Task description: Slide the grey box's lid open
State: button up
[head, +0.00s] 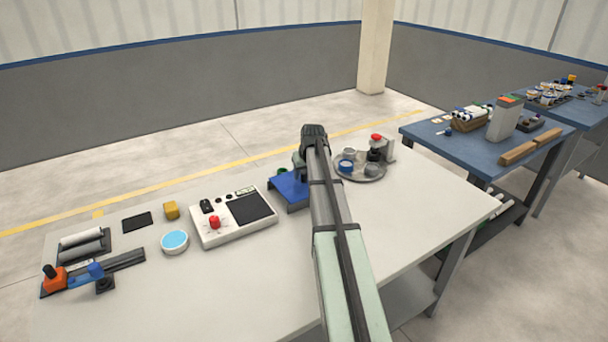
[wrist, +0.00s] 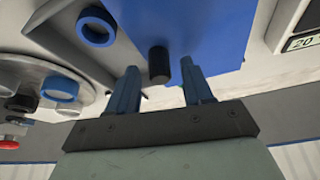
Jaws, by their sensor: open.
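The grey box (wrist: 62,22) shows in the wrist view, with a blue ring (wrist: 97,27) in its uncovered part. A flat blue lid (wrist: 215,35) with a short black knob (wrist: 158,62) lies beside that uncovered part. In the head view the blue lid (head: 288,188) shows left of my arm, which hides most of the box. My gripper (wrist: 159,72) is open, with one blue finger on each side of the knob. I cannot tell whether either finger touches it.
A white device (head: 232,216) with a red knob stands left of the lid. A round tray (head: 372,174) with cups and rings is on the right, close to the box. The front of the white table (head: 200,300) is clear.

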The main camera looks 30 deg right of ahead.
jog(key=v, duration=1.3)
